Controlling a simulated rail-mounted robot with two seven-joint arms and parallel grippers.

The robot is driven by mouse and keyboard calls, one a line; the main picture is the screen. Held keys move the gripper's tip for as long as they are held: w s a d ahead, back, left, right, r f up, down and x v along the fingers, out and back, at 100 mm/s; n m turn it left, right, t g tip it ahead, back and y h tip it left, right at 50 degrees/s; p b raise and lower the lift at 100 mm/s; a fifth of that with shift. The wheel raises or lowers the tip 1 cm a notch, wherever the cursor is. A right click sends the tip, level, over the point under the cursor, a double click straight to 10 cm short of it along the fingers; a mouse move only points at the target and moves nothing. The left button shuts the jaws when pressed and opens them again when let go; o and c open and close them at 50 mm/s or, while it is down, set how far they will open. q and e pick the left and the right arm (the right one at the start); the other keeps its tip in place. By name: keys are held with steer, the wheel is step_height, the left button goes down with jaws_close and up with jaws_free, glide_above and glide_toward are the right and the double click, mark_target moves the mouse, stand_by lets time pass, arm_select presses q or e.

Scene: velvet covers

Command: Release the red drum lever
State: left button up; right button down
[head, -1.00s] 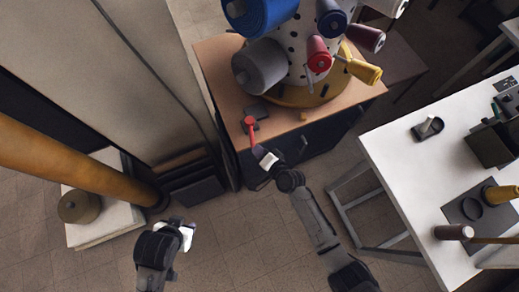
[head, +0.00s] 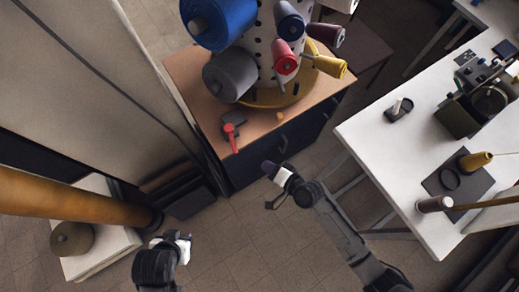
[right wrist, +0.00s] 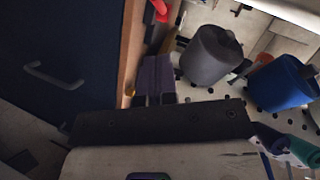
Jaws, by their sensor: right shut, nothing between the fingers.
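The red drum lever (head: 232,140) sits on a small dark base at the front left corner of the wooden cabinet top (head: 190,70). Its free end points toward the cabinet's front edge. Part of it shows at the top of the right wrist view (right wrist: 160,8). The drum (head: 265,50) carrying the velvet rolls stands behind it. My right gripper (head: 268,167) is shut and empty, in front of the cabinet, to the right of the lever and apart from it. My left gripper (head: 184,240) is low at the left, away from the lever; its fingers are unclear.
The cabinet front has a handle (right wrist: 52,78). A white table (head: 385,150) with tools stands at the right. A tall panel (head: 80,70) and a long orange-brown roll (head: 70,200) are at the left. Floor is clear between the cabinet and my arms.

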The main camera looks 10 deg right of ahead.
steer(key=shift+v, duration=0.85)
steer(key=shift+a, duration=0.1)
